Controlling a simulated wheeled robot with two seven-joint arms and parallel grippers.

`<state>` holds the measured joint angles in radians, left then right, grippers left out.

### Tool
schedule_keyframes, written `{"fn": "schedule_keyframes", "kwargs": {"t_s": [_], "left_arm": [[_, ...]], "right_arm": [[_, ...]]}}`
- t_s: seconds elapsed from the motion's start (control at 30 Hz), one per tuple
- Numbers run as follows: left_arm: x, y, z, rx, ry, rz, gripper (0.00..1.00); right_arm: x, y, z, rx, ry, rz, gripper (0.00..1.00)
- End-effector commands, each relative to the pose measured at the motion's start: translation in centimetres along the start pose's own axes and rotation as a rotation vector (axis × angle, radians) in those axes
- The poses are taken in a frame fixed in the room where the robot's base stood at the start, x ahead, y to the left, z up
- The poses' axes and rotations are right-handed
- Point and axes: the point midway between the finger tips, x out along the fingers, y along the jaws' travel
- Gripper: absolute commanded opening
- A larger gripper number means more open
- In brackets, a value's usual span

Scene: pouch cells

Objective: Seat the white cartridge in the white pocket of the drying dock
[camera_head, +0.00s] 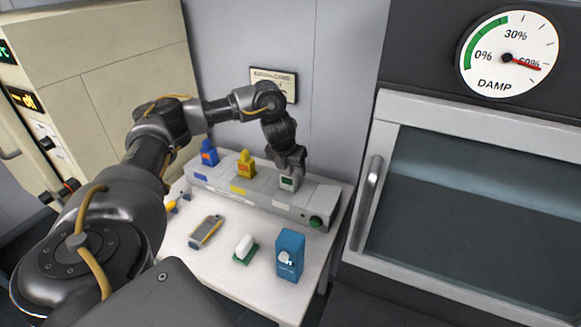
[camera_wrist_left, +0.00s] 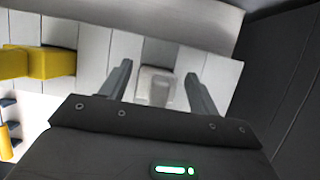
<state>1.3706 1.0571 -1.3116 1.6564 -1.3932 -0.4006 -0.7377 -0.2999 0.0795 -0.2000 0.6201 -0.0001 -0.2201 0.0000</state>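The drying dock (camera_head: 262,197) is a long grey bar on the white table. A pale block that looks like the white cartridge (camera_head: 288,184) stands at its right part, below my left gripper (camera_head: 289,170). In the left wrist view the white cartridge (camera_wrist_left: 156,86) shows between the fingers of my left gripper (camera_wrist_left: 158,86), with a gap on each side. The gripper is open. I cannot tell how deep the cartridge sits in the pocket. A blue cartridge (camera_head: 209,153) and a yellow cartridge (camera_head: 246,164) stand in the dock to the left. My right gripper is not in view.
On the table (camera_head: 225,272) in front of the dock lie a grey and yellow device (camera_head: 205,232), a white block on a green base (camera_head: 245,248) and a blue box (camera_head: 290,254). A green knob (camera_head: 316,221) is at the dock's right end. A glass-fronted cabinet (camera_head: 470,210) stands right.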

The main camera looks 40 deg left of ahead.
Motion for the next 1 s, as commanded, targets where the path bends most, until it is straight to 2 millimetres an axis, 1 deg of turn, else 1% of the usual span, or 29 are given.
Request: {"fn": "schedule_keyframes", "kwargs": {"t_s": [0.07, 0.3, 0.37, 0.43, 0.57, 0.6, 0.7, 0.8, 0.9, 1.0], "left_arm": [[0.0, 0.0, 0.0, 0.000, 0.000, 0.000, 0.70], [0.0, 0.0, -0.1, 0.001, 0.002, 0.001, 0.70], [-0.2, 0.0, 0.0, 0.001, 0.001, 0.000, 0.70], [-0.9, 0.0, 0.0, 0.002, 0.001, 0.000, 0.70], [-3.1, 0.0, 0.1, 0.001, -0.004, -0.001, 0.70], [-4.4, 0.0, 0.4, 0.003, -0.005, 0.000, 0.70], [-6.5, 0.1, 0.3, 0.002, -0.004, 0.000, 0.70], [-8.3, 0.0, 0.3, 0.002, -0.004, 0.000, 0.70], [-9.5, 0.0, 0.2, 0.002, -0.003, -0.001, 0.70], [-10.4, 0.0, 0.1, 0.002, -0.002, 0.000, 0.70]], "right_arm": [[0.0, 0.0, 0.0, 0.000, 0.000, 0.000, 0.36], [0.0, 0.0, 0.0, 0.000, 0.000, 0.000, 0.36], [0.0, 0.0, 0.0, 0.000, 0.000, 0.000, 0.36], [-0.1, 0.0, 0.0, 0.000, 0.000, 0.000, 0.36], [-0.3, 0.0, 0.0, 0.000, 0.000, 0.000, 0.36], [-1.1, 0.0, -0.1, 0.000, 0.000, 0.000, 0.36], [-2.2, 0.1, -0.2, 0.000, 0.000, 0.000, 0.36], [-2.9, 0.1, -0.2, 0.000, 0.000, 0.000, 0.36], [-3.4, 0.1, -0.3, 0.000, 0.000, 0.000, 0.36], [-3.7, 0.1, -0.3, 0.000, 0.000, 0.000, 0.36]]}}
